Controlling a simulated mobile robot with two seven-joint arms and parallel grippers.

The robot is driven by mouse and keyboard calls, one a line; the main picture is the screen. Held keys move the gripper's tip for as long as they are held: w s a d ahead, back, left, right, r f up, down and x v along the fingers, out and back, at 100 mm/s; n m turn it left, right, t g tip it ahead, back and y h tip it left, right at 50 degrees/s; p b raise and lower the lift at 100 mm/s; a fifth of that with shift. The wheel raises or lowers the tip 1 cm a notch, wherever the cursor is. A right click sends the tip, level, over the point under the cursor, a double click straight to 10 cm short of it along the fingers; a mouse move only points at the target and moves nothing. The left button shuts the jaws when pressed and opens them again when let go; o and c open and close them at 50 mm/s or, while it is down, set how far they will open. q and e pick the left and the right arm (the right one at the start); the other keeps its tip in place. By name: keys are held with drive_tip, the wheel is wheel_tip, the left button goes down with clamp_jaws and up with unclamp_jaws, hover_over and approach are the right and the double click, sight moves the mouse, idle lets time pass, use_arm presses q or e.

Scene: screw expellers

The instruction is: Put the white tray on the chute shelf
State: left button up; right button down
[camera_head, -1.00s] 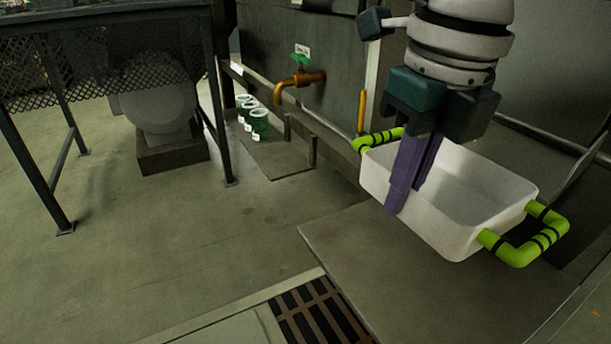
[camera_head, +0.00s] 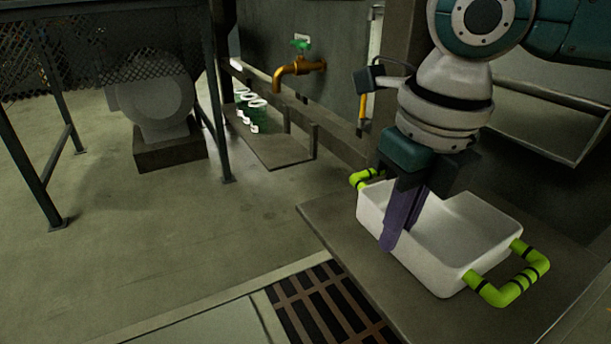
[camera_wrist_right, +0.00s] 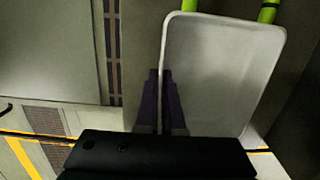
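The white tray (camera_head: 470,235) has a lime-green handle with black bands at each end. It also shows in the right wrist view (camera_wrist_right: 222,75) and looks empty. My right gripper (camera_head: 402,225) is shut on its left long wall, one purple finger outside and one inside; in the right wrist view the tray's edge runs between the fingers (camera_wrist_right: 162,98). The tray is over a flat grey shelf (camera_head: 345,225), probably the chute shelf, low or resting on it; I cannot tell if they touch. My left gripper is not in view.
A metal trough (camera_head: 555,120) is behind the tray at right. A floor grate (camera_head: 330,305) lies in front. Open floor is at left.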

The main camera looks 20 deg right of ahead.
drive_tip(key=c, duration=1)
unclamp_jaws()
drive_tip(key=shift+c, duration=0.2)
wheel_tip(320, 180, up, 12)
drive_tip(key=s+p, duration=0.1)
drive_tip(key=p, duration=0.7)
drive_tip(key=s+a+f+m+t+y, duration=0.1)
drive_tip(key=s+a+f+m+y, duration=0.15)
drive_tip(key=a+m, duration=0.45)
drive_tip(key=s+a+f+m+t+y, duration=0.1)
drive_tip(key=s+a+f+m, duration=0.1)
drive_tip(key=s+a+m, duration=0.45)
drive_tip(key=s+d+f+m+h, duration=0.1)
drive_tip(key=s+d+m, duration=0.2)
drive_tip(key=m, duration=0.8)
drive_tip(key=s+d+f+m+h, duration=0.2)
drive_tip(key=s+d+m, duration=0.1)
drive_tip(key=d+m, duration=0.4)
drive_tip(key=m, duration=0.3)
drive_tip(key=shift+d+f+m, duration=0.2)
drive_tip(key=shift+f+m, duration=0.1)
drive_tip(key=shift+m, duration=0.05)
